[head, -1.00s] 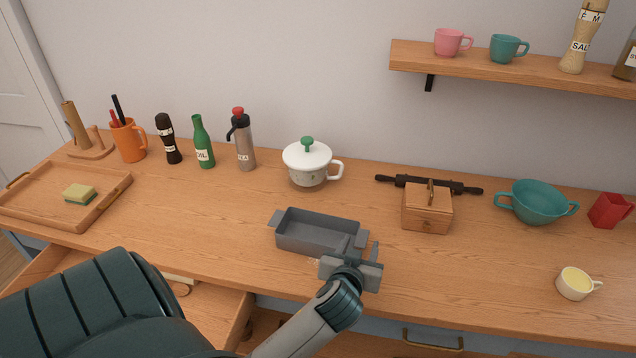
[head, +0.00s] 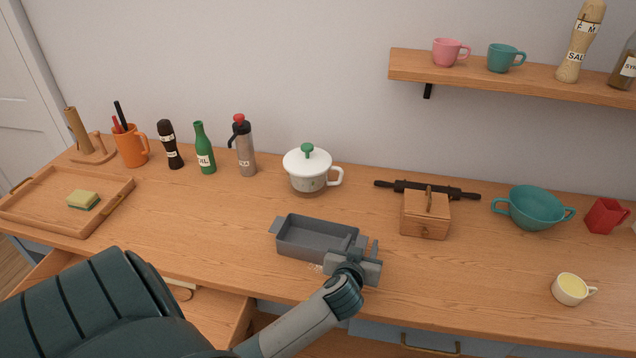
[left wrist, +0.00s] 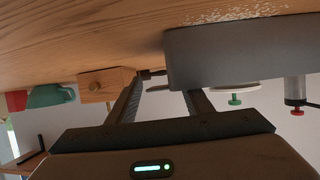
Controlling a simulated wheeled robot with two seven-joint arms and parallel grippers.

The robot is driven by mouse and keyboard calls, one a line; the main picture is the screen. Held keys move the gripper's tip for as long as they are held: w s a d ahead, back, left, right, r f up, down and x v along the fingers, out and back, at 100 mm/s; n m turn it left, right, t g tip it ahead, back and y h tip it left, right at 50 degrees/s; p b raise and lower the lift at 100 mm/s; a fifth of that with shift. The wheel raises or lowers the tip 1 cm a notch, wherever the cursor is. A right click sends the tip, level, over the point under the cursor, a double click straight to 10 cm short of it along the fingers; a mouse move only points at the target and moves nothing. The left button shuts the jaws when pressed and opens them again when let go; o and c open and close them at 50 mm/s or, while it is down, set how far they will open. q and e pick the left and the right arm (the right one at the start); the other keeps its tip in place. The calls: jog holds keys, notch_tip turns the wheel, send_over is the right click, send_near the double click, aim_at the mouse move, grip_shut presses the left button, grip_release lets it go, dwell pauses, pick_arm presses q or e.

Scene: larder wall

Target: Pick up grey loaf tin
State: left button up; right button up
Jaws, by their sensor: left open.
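The grey loaf tin (head: 312,242) stands upright on the wooden counter, and its inside looks empty. My left gripper (head: 366,246) is open at the tin's right end, low over the counter, and hides part of that end. In the left wrist view, which is upside down, the tin's grey wall (left wrist: 245,52) fills the upper right. The open fingers of the left gripper (left wrist: 165,98) reach towards its near end, one overlapping the tin's edge in the picture. I cannot tell whether they touch it. My right gripper is not in view.
A wooden box (head: 425,217) and a dark rolling pin (head: 390,184) lie right of the tin. A white lidded pot (head: 308,174) stands behind it. White specks (head: 314,267) lie before the tin. An open drawer (head: 205,312) is below left. The right front counter is mostly clear.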

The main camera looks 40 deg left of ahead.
pick_arm(q)
grip_shut()
jog(key=shift+r, duration=0.1)
jog(key=shift+r, duration=0.5)
notch_tip(320, 180, up, 2)
jog(key=shift+r+b, duration=0.2)
jog(key=shift+b, duration=0.5)
jog(key=s+d+r+b, duration=0.2)
jog(key=s+d+r, duration=0.3)
jog(key=d, duration=0.5)
notch_tip(320, 180, up, 2)
jog(key=shift+s+r+b, duration=0.25)
jog(key=shift+s+b, duration=0.1)
jog(key=shift+b, duration=0.05)
jog(key=shift+d, duration=0.1)
